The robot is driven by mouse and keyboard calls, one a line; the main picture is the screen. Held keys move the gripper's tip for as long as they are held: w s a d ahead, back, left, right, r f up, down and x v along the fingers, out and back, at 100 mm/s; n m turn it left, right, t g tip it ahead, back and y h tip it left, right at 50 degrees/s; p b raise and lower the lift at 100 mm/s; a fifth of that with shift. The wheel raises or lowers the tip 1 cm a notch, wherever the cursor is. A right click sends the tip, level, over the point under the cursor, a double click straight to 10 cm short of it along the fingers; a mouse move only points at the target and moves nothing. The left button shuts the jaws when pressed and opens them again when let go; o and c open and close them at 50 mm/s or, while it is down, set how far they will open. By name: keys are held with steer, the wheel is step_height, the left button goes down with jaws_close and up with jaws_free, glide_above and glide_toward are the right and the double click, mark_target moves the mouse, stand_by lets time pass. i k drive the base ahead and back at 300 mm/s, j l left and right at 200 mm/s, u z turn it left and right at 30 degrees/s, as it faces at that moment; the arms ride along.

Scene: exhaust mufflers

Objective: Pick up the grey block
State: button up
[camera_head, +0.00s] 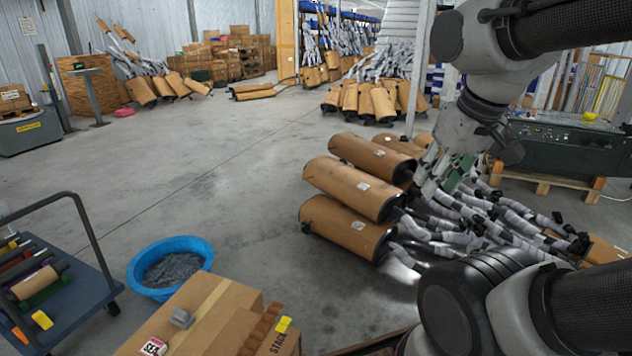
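A small grey block (182,318) lies on top of a cardboard box (215,297) at the bottom, left of centre. Nothing covers the block from this view. My gripper (444,183) hangs at the right, in front of the wrapped mufflers and well up and to the right of the block. Its two fingers look apart, with nothing visible between them, though they blend into the pale pipes behind.
A blue tub (183,245) stands behind the box. A cart (92,293) with coloured items is at the left. Brown-wrapped mufflers (352,190) with grey pipes lie at the right. Yellow (283,324) and brown pieces sit on the box's right side. The middle floor is clear.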

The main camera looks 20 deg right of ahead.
mark_target(180, 317)
steer(key=k+j, duration=0.45)
steer(key=k, duration=0.2)
steer(key=k+j, duration=0.1)
steer(key=j, duration=0.25)
steer(key=k+j+z, duration=0.15)
steer(key=j, duration=0.55)
steer(key=k+j+z, duration=0.15)
steer(key=j+z, duration=0.3)
steer(key=j, duration=1.85)
steer(key=i+j, duration=0.1)
steer(key=j, duration=0.3)
steer(key=i+j+z, duration=0.15)
steer(key=j, duration=0.25)
steer(key=i+j, duration=0.1)
steer(key=j, duration=0.3)
steer(key=i+j+z, duration=0.1)
steer(key=j, duration=0.35)
steer(key=i+j, duration=0.35)
steer(key=i+j+z, duration=0.1)
steer(key=i+j, duration=0.2)
steer(key=i, duration=0.25)
